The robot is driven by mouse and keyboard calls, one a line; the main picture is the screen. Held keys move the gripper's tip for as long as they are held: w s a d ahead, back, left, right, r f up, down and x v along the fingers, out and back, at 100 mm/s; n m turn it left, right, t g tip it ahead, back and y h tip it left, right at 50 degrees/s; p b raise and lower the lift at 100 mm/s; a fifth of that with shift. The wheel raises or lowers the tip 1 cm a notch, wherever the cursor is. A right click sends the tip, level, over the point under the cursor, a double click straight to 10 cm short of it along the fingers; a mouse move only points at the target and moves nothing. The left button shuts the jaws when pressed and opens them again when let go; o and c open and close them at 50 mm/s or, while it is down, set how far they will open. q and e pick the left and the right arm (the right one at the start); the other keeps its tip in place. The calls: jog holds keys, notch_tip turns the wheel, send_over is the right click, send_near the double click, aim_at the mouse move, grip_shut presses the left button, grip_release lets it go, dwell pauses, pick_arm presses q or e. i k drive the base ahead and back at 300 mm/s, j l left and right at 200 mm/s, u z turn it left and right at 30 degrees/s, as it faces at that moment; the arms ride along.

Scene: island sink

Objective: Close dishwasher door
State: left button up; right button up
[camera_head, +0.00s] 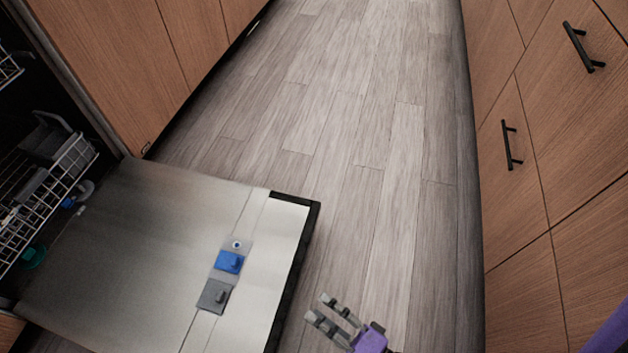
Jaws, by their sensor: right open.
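The dishwasher door (150,240) is folded down flat, its metal inner face up, at the lower left of the head view. It carries a blue catch (229,262) and a grey dispenser lid (214,296). The door's dark outer edge (300,250) faces right. The open dishwasher cavity with a white wire rack (50,190) is at the left edge. My right gripper (325,312) is at the bottom, just right of the door's outer edge, open and empty, with no visible contact. My left gripper is not in view.
Wooden cabinets with black handles (508,145) line the right side. A wooden cabinet front (120,60) stands beyond the dishwasher at the upper left. The grey plank floor (370,150) between them is clear.

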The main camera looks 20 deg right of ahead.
aim_at(131, 275)
jog(key=k+j, duration=0.15)
jog(key=j, duration=0.15)
jog(key=k+j, duration=0.1)
jog(key=j, duration=0.25)
jog(key=k+j, duration=0.15)
jog(key=j, duration=0.15)
jog(key=k+j, duration=0.1)
jog(key=j, duration=0.25)
